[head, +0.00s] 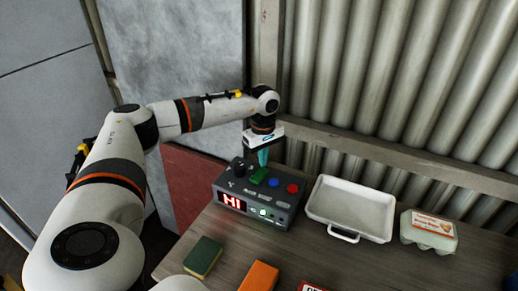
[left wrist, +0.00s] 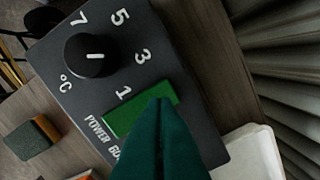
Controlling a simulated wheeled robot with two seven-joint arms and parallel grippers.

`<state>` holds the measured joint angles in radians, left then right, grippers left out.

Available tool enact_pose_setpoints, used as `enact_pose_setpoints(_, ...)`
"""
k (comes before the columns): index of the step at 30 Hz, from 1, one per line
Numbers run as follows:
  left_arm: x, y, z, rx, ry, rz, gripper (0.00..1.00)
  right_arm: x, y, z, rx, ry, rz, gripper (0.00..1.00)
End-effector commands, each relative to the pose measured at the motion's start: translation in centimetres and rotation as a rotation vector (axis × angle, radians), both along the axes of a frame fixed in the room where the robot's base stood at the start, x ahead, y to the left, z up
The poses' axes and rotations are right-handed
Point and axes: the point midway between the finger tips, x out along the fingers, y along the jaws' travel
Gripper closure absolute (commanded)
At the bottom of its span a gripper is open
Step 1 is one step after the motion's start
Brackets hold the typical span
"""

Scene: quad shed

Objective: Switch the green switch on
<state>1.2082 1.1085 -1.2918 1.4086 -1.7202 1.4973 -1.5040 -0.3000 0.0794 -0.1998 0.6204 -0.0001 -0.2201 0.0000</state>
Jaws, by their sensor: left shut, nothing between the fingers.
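The green switch (head: 259,175) is on top of a dark grey control box (head: 228,184), between a black knob and a blue button. In the left wrist view the green switch (left wrist: 122,119) is a flat green rectangle with "POWER" lettering beside it. My left gripper (head: 263,163) points down over the back of the box, its teal fingers shut and empty. In the left wrist view the left gripper's fingertips (left wrist: 162,101) overlap one end of the switch and hide part of it. I cannot tell whether they touch it. My right gripper is not in view.
The box also carries a black knob (left wrist: 90,55), a blue button (head: 274,182), a red button (head: 292,188) and a lit "HI" display (head: 232,202). A white tray (head: 343,234) and an egg carton (head: 428,232) stand to the right. A sponge (head: 203,257) and orange block (head: 259,277) lie in front.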

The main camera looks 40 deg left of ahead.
Motion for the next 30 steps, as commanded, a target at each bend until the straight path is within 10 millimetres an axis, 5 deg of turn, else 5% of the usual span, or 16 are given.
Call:
enact_pose_setpoints(18,0.0,0.0,5.1,0.000,0.000,0.000,1.00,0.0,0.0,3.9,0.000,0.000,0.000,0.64)
enact_pose_setpoints(30,0.0,0.0,5.1,0.000,0.001,0.000,1.00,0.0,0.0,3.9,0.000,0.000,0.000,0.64)
